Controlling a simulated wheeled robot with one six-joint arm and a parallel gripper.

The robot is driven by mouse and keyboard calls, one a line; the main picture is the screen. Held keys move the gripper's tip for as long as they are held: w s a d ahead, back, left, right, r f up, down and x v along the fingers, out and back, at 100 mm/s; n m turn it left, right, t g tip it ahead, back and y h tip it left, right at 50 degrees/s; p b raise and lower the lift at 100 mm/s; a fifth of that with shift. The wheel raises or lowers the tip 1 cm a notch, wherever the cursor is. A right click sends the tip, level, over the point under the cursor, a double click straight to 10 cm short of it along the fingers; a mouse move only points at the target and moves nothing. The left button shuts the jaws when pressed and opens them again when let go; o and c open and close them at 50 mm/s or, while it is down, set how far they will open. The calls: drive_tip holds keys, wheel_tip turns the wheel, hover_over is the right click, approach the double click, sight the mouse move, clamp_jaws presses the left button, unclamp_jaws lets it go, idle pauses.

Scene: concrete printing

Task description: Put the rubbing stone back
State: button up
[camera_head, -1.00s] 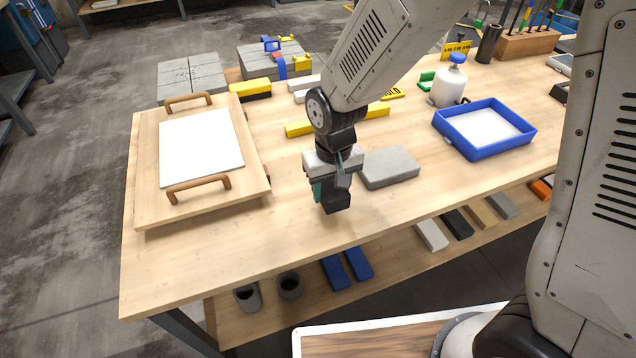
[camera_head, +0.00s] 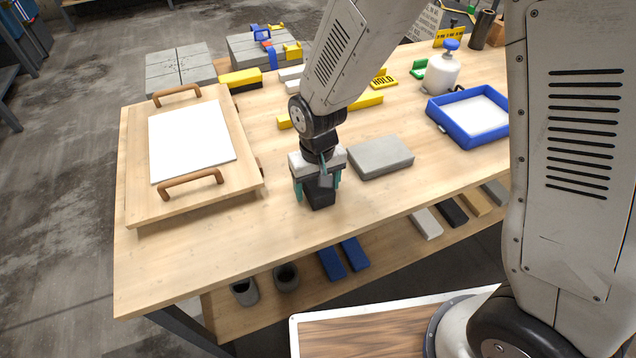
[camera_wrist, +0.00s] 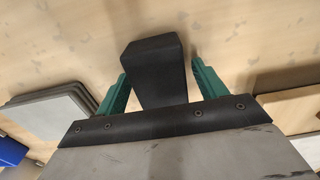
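A dark block, which I take to be the rubbing stone (camera_head: 320,192), is on the wooden workbench, left of a grey slab. It also shows in the wrist view (camera_wrist: 158,72), between the green fingers. My gripper (camera_head: 318,186) points down over it, with one finger on each side. In the wrist view, my gripper (camera_wrist: 160,80) shows a narrow gap at the block's right side; contact on the left is hard to judge. The fingers look open around the block. The block's lower edge appears at the bench top.
The grey slab (camera_head: 381,157) lies close to the right of my gripper. A wooden board with handles (camera_head: 240,181) is to the left, a blue tray (camera_head: 462,146) to the right. The lower shelf (camera_head: 393,262) holds several blocks and cups. The front bench top is clear.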

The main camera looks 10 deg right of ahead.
wheel_tip(320, 180, up, 12)
drive_tip(key=s+d+r+m, duration=0.2)
drive_tip(key=s+d+r, duration=0.5)
drive_tip(key=d+r, duration=0.5)
drive_tip(key=s+d+r+m+t, duration=0.1)
drive_tip(key=s+d+r, duration=0.1)
drive_tip(key=s+d, duration=0.7)
drive_tip(key=s, duration=0.3)
drive_tip(key=shift+s+r, duration=0.2)
